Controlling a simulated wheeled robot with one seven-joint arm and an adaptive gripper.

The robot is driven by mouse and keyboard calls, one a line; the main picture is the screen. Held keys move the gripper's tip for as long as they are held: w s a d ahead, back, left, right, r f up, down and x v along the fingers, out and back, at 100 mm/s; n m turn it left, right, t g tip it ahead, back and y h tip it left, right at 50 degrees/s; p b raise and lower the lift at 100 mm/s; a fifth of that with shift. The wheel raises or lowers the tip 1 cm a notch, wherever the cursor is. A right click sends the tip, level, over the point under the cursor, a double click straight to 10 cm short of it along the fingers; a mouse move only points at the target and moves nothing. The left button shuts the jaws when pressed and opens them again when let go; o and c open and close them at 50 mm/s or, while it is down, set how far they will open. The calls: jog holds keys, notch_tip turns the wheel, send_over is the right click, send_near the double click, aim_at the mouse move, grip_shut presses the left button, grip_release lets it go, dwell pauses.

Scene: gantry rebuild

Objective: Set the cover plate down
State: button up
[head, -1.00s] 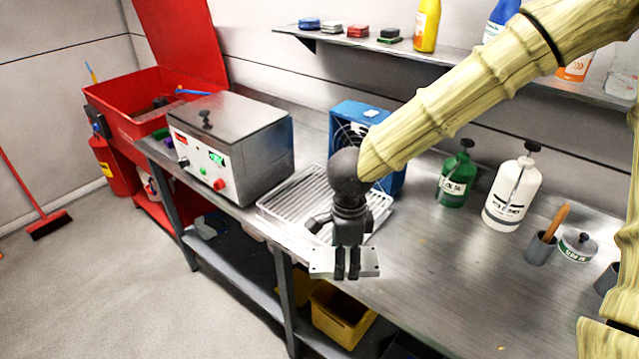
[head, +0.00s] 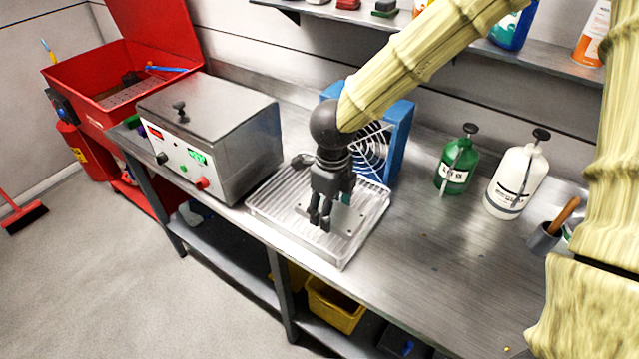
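The cover plate (head: 347,219) is a flat grey metal plate with small holes. It is over the wire drying rack (head: 268,207) on the steel bench. My gripper (head: 320,222) is black, points down and is shut on the plate. The fingers and wrist hide part of the plate. I cannot tell whether the plate touches the rack or is just above it.
A grey-lidded heated box (head: 215,125) stands left of the rack, and a blue fan (head: 398,140) stands behind it. A green bottle (head: 457,165) and white jug (head: 517,180) are to the right. The bench front right is mostly clear.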

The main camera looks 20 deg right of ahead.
jog(key=w+p, duration=0.1)
jog(key=w, duration=0.3)
jog(key=w+p, duration=0.1)
jog(key=w, duration=0.2)
jog(key=w+d+f+p, duration=0.1)
jog(key=w, duration=0.3)
jog(key=shift+w+p, duration=0.3)
jog(key=shift+p, duration=0.05)
jog(key=shift+f+p, duration=0.8)
jog(key=shift+f, duration=1)
jog(key=shift+f, duration=0.1)
jog(key=o, duration=1.6)
notch_tip(320, 180, up, 12)
jog(key=b, duration=0.2)
jog(key=shift+b, duration=0.4)
